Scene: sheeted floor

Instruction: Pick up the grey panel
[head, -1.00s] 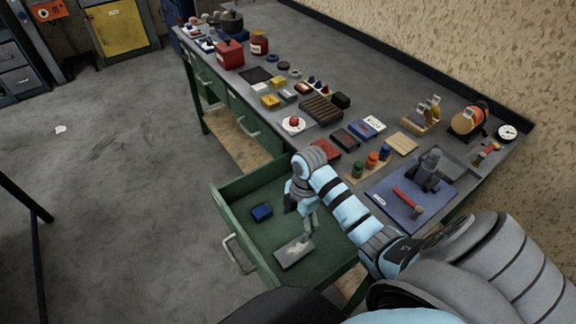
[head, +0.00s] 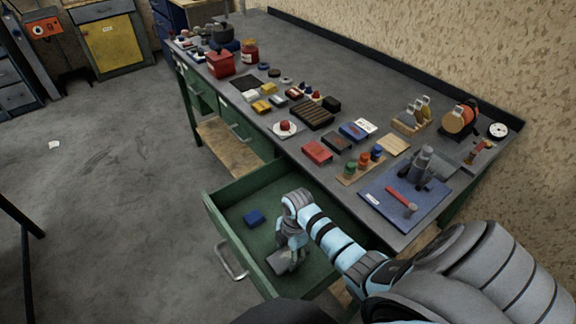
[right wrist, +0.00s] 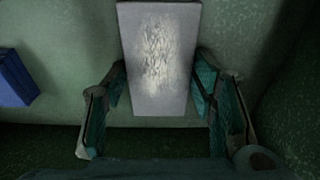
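The grey panel (head: 277,260) lies in the open green drawer (head: 238,243), partly hidden by my right gripper (head: 291,262) in the head view. The right gripper (right wrist: 161,80) is open, with one finger along each long side of the panel. Narrow gaps seem to show between fingers and panel. My left gripper is not in view.
A blue box (head: 254,217) lies in the drawer, left of the panel, and shows in the right wrist view (right wrist: 14,79). The drawer walls stand close around the gripper. The workbench (head: 330,65) above holds many items, including a blue mat (head: 380,207) with a red-handled hammer (head: 402,198).

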